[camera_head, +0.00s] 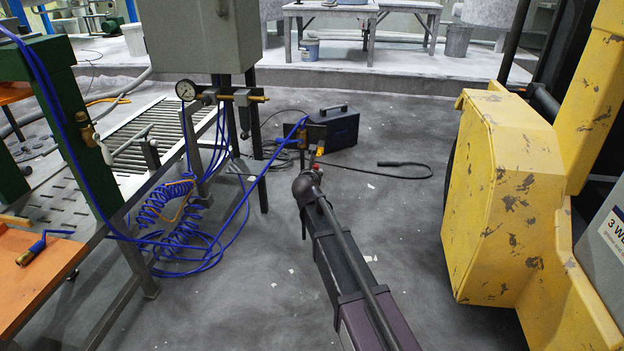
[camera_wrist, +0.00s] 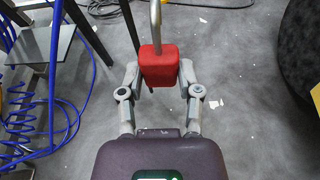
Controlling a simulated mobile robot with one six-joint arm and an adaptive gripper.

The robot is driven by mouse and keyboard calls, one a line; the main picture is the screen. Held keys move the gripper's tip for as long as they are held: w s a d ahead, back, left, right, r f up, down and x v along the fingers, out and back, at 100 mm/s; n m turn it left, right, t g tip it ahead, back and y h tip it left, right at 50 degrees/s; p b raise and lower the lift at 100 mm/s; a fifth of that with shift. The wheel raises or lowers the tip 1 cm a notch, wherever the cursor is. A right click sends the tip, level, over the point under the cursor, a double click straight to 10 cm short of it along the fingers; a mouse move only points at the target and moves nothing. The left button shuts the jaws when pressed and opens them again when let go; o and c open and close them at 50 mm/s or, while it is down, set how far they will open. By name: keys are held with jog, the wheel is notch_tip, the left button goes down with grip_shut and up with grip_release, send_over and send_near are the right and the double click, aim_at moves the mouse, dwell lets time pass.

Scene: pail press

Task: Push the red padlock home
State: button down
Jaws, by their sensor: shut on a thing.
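The red padlock (camera_wrist: 160,64) is in the middle of the wrist view, between the two grey fingers of my gripper (camera_wrist: 161,76). The fingers are shut on its sides. A silver shackle (camera_wrist: 156,24) rises from the padlock body and runs out of the top of the picture, so its far end is hidden. I cannot tell whether the shackle is seated in the body. In the head view, my arm reaches away over the floor, and a small red patch of the padlock (camera_head: 320,151) shows at its far end.
A black box (camera_head: 338,128) with a handle sits on the floor just beyond my gripper. Blue hoses (camera_head: 180,215) and a grey cabinet stand (camera_head: 202,35) are to the left. A yellow machine (camera_head: 510,200) stands at the right. Grey floor (camera_head: 410,230) between is mostly clear.

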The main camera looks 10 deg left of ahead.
jog(key=w, duration=0.8)
jog(key=shift+w+d, duration=0.15)
jog(key=shift+w, duration=0.15)
jog(key=shift+d, duration=0.1)
jog(key=shift+f+b, duration=2.55)
dwell(0.8)
jog(key=shift+c, duration=1)
grip_release()
jog(key=shift+c, duration=0.5)
jog(key=shift+s, duration=0.15)
jog(key=s, duration=0.8)
jog(key=shift+s, duration=0.4)
